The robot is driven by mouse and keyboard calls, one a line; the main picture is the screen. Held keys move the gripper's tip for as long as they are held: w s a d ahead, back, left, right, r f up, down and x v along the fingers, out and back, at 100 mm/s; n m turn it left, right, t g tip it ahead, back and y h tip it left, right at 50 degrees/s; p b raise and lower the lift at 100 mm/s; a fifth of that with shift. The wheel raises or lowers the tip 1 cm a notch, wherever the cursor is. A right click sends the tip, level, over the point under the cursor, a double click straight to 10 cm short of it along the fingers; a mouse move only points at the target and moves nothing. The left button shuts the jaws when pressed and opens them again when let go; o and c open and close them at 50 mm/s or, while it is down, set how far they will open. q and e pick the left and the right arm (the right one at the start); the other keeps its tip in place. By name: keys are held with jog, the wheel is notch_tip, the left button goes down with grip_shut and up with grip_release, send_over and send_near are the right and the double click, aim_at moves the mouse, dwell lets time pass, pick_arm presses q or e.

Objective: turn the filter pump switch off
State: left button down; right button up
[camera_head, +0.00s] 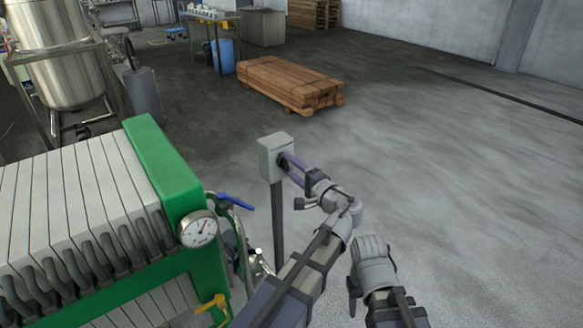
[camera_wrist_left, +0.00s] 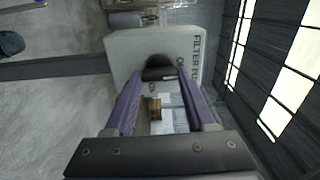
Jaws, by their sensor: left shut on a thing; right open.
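The filter pump switch is a light grey box (camera_head: 275,157) on a dark post, in the middle of the head view. In the left wrist view its face (camera_wrist_left: 130,45) carries partly hidden lettering that starts with "FILTER". A dark knob (camera_wrist_left: 158,73) sits on that face. My left gripper (camera_head: 286,163) reaches the box from the right, its purple fingers on either side of the knob and shut on it. The fingertips (camera_wrist_left: 160,82) partly cover the knob, and its setting cannot be read. My right gripper (camera_head: 372,258) is apart, lower right, open; its fingers are hard to make out.
A green-ended filter press (camera_head: 165,170) with a pressure gauge (camera_head: 198,229), a blue-handled valve (camera_head: 236,201) and a yellow handle (camera_head: 212,306) stands at left, close to the post. Stacked timber (camera_head: 290,82) lies behind. The floor at right is clear.

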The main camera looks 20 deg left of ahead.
pick_arm(q)
jog(key=shift+m, duration=0.3)
jog(key=shift+c, duration=1.2)
grip_release()
